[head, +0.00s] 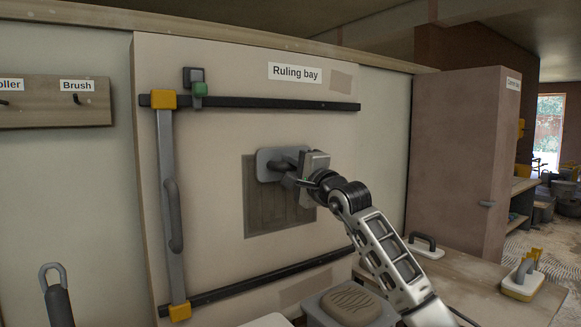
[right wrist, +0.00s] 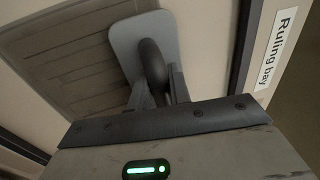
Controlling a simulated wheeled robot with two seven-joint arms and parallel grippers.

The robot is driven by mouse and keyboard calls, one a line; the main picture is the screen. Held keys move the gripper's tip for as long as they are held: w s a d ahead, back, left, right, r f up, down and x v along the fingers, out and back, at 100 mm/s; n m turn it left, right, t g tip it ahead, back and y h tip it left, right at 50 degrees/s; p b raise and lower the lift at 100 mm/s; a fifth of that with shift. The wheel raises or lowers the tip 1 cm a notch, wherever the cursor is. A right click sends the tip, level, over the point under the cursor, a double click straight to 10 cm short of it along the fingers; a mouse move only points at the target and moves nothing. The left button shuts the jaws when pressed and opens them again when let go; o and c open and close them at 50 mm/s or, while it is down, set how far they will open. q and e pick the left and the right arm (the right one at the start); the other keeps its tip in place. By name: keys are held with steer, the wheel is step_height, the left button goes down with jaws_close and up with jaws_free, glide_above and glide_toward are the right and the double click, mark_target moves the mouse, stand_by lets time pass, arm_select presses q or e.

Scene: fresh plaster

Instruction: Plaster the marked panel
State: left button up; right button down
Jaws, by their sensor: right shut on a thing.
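A darker grey square panel with line marks (head: 262,211) is on the pale wall below the "Ruling bay" label. My right gripper (head: 293,178) is shut on the handle of a grey trowel with a flat, rounded plate (head: 268,155). The plate lies over the upper part of the panel; I cannot tell whether it touches. In the right wrist view the fingers (right wrist: 158,88) grip the dark handle (right wrist: 152,62), and the panel (right wrist: 70,65) shows beside the plate. My gripper and the trowel hide part of the panel's upper right. My left gripper is not in view.
Dark rails run above (head: 270,103) and below (head: 260,281) the panel. A grey upright bar with yellow ends (head: 167,215) stands left of it.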

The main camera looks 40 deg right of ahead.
steer(key=shift+f+b, duration=5.2)
steer(key=shift+f, duration=0.65)
steer(key=shift+s+f, duration=0.1)
steer(key=shift+f, duration=0.05)
step_height(320, 180, down, 2)
steer(key=b, duration=0.3)
steer(key=shift+s+d+f, duration=0.1)
steer(key=shift+s+f, duration=0.05)
steer(key=shift+f, duration=0.1)
steer(key=shift+f+b, duration=0.8)
steer(key=shift+f, duration=0.2)
